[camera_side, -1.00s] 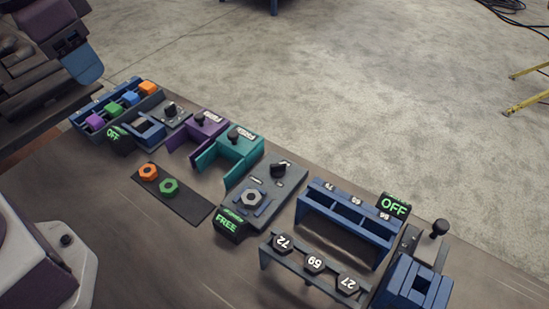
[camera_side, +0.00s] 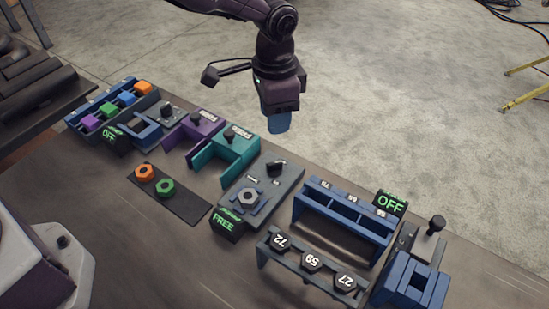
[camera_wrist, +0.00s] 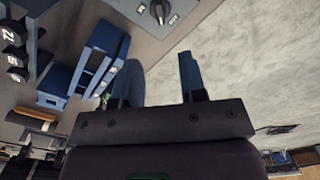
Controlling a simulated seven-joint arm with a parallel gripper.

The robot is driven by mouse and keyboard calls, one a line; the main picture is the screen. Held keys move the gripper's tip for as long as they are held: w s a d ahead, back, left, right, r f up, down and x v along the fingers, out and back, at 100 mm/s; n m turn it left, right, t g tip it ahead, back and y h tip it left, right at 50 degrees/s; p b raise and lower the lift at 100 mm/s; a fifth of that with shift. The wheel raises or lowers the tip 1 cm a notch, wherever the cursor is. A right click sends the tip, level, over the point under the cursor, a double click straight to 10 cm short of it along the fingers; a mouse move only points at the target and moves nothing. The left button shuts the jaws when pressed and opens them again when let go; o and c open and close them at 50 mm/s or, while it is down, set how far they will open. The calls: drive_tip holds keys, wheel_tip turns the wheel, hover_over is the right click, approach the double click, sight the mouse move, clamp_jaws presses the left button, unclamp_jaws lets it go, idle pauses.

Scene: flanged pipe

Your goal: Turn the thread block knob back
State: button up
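The thread block (camera_side: 232,196) is a grey plate in the middle of the bench, with a hex nut (camera_side: 249,197) between blue pieces. Its black knob (camera_side: 277,168) is on the plate's far end. A black box at its near end reads FREE in green (camera_side: 223,221). My gripper (camera_side: 279,122) hangs above and behind the knob, pointing down, apart from it. In the wrist view my gripper's two fingers (camera_wrist: 160,62) stand apart with nothing between them. The knob (camera_wrist: 160,10) shows at the top edge there, beyond the fingertips.
A teal bracket (camera_side: 225,150) and a purple bracket (camera_side: 195,132) stand left of the block. A blue rack (camera_side: 345,210) and a stand with numbered hex pieces (camera_side: 312,262) are at right. Orange and green nuts lie on a dark mat (camera_side: 190,205).

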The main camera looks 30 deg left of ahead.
sight(275, 162)
wheel_tip(275, 162, down, 12)
drive_tip(key=shift+f, duration=0.2)
drive_tip(key=shift+c, duration=0.2)
clamp_jaws()
